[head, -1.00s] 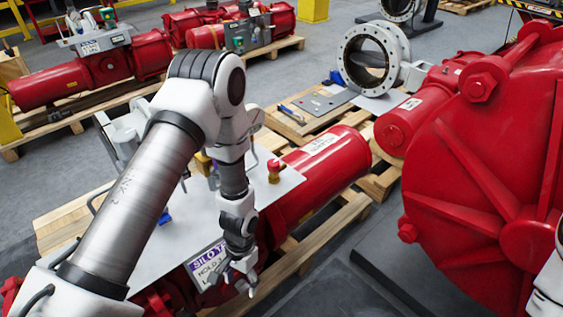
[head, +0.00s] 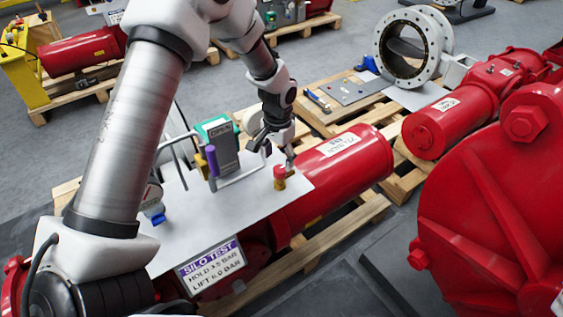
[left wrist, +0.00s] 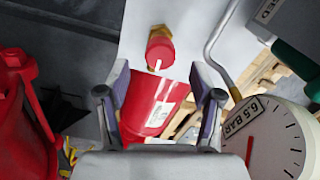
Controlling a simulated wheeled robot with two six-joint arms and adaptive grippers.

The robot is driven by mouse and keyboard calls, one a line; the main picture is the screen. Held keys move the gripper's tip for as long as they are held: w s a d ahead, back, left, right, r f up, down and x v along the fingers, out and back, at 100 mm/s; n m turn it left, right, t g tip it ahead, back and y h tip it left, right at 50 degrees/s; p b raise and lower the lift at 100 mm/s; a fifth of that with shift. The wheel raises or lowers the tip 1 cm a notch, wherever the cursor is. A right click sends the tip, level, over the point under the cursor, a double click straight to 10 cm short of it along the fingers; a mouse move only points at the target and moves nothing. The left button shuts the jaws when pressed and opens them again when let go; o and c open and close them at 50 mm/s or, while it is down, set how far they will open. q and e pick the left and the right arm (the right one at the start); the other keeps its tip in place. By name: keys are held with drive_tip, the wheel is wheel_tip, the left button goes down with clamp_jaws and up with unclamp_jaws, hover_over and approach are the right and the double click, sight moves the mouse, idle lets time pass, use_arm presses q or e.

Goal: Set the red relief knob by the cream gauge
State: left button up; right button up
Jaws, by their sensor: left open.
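The red relief knob (head: 280,171) sits on a brass fitting at the right end of the grey plate (head: 205,212). In the left wrist view the knob (left wrist: 160,50) shows a white pointer line, with brass behind it. My left gripper (head: 273,154) is open and empty, just above and beside the knob. In the left wrist view the knob lies beyond the gap between the fingers (left wrist: 159,85), apart from both. The cream gauge (left wrist: 272,142) fills the lower right there, partly cut off, with a red needle and a "6.5 BAR" tag. My right gripper is out of view.
A bent metal handle (head: 243,174), a yellow-and-purple lever (head: 212,160) and a grey-green box (head: 221,143) stand left of the knob. A sign (head: 212,265) reads hold 3.5 bar, lift 6.0 bar. A red cylinder (head: 345,172) lies beyond the plate, and a large red housing (head: 490,200) stands right.

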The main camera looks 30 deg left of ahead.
sight(280, 168)
use_arm(q)
drive_tip(key=f, duration=0.2)
drive_tip(key=w+f, duration=0.1)
drive_tip(key=f, duration=0.2)
drive_tip(key=shift+s+r, duration=0.15)
drive_tip(key=shift+s, duration=0.1)
drive_tip(key=shift+w, duration=0.1)
drive_tip(key=c, duration=1.1)
drive_tip(key=shift+r+n+p, duration=0.15)
drive_tip(key=shift+n+p, duration=0.65)
drive_tip(key=shift+p, duration=0.05)
drive_tip(key=shift+c, duration=0.2)
drive_tip(key=shift+n, duration=0.4)
drive_tip(key=shift+f+n, duration=0.2)
drive_tip(key=shift+n, duration=0.1)
drive_tip(key=o, duration=1.1)
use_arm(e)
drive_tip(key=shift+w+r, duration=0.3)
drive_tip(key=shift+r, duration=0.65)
use_arm(q)
drive_tip(key=shift+o, duration=0.2)
